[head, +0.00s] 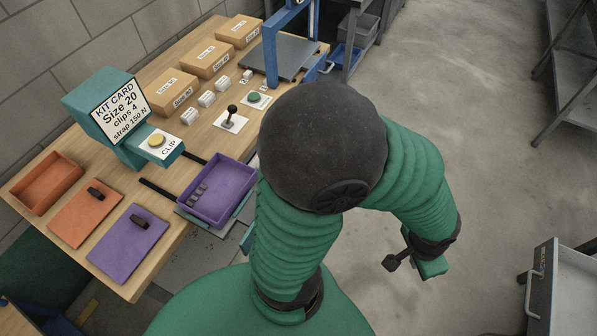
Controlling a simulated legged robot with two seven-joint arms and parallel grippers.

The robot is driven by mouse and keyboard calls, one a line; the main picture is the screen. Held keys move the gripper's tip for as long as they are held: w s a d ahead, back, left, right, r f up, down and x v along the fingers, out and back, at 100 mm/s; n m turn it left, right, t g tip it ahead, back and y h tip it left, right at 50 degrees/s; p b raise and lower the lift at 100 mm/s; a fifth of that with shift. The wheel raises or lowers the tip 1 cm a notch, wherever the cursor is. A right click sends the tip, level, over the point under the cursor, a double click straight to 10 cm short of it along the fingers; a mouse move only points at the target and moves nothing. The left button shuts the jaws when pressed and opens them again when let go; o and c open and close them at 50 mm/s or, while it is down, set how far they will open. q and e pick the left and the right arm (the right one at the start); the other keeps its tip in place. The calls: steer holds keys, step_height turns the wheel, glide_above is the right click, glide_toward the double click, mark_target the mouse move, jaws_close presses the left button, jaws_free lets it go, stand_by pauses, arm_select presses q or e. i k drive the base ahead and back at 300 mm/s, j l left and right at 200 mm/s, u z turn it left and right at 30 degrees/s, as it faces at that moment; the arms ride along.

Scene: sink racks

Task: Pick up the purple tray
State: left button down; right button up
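The purple tray (228,173) is a shallow open box at the right front edge of the wooden bench. A few small dark grey pieces (198,192) lie in its left part. It rests on a teal and grey support, and two black bars reach towards it from the left. My green arm with a large black joint stands just right of the tray and hides the space beyond it. My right gripper (402,263) seems to be the small black part low on the right, over the floor, well apart from the tray; its fingers are unclear. My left gripper is not visible.
A purple board (115,252), an orange board (75,222) and an orange tray (35,195) lie on the bench (185,222). A teal kit-card machine (85,88), a joystick (231,120) and cardboard boxes (165,95) stand behind. Grey floor right is open, with a metal cart (545,285).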

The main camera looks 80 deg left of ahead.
mark_target(216, 192)
steer(key=u, duration=3.25)
steer(key=i+l+u, duration=0.15)
steer(key=i, duration=0.05)
